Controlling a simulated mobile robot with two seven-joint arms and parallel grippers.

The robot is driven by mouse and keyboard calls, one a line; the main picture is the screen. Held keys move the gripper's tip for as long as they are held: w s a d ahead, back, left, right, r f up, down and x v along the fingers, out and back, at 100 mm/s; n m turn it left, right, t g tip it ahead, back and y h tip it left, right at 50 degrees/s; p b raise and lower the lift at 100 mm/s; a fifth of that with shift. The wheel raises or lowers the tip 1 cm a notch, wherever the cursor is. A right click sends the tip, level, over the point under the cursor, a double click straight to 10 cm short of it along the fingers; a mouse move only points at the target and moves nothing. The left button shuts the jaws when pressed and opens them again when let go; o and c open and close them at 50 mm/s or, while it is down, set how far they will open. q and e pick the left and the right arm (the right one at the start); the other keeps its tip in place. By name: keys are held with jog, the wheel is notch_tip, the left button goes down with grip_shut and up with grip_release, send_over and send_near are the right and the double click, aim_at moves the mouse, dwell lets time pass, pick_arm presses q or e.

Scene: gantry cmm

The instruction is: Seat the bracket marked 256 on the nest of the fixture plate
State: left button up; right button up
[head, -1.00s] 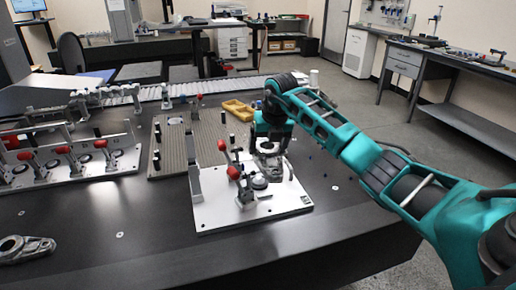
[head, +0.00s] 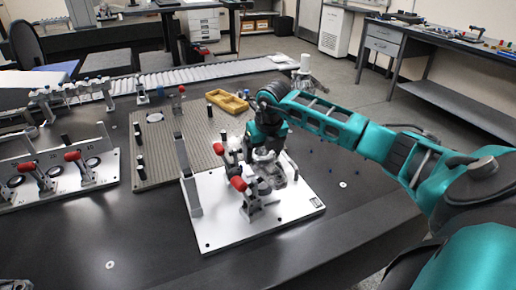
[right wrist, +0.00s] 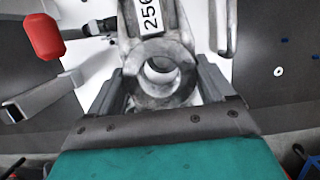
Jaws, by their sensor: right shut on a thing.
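The grey metal bracket marked 256 (right wrist: 160,97) has a round ring end and a white label in the right wrist view. My right gripper (right wrist: 160,80) is shut on this ring end, one finger on each side. In the head view my right gripper (head: 266,147) is over the white fixture plate (head: 222,232), with the bracket (head: 268,170) below it. The bracket is low over the middle of the plate, beside red-handled clamps (head: 238,183). The nest is mostly hidden by the bracket and clamps, so I cannot tell whether they touch. My left gripper is not in view.
An upright grey post (head: 187,178) stands at the plate's left edge. A ribbed grey board (head: 165,150) with black posts and a yellow tray (head: 228,103) lie behind. Another white fixture (head: 100,178) with red clamps is at left. The dark table is clear in front.

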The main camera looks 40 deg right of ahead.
jog(key=shift+f+b, duration=0.35)
jog(key=shift+f, duration=0.05)
jog(key=shift+f+b, duration=0.9)
jog(key=shift+f, duration=0.3)
jog(key=shift+f+b, duration=1.25)
jog(key=shift+f, duration=0.4)
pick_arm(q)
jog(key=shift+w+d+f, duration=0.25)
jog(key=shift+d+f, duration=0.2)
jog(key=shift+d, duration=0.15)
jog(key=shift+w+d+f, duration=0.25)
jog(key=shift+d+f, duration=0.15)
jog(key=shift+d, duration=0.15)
pick_arm(e)
jog(key=shift+r, duration=0.1)
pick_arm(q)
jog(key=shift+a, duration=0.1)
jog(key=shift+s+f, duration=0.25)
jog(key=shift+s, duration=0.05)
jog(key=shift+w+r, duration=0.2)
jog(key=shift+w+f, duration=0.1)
pick_arm(e)
jog(key=shift+f, duration=0.2)
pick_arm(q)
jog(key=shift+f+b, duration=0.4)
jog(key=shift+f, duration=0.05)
pick_arm(e)
jog(key=shift+f, duration=0.6)
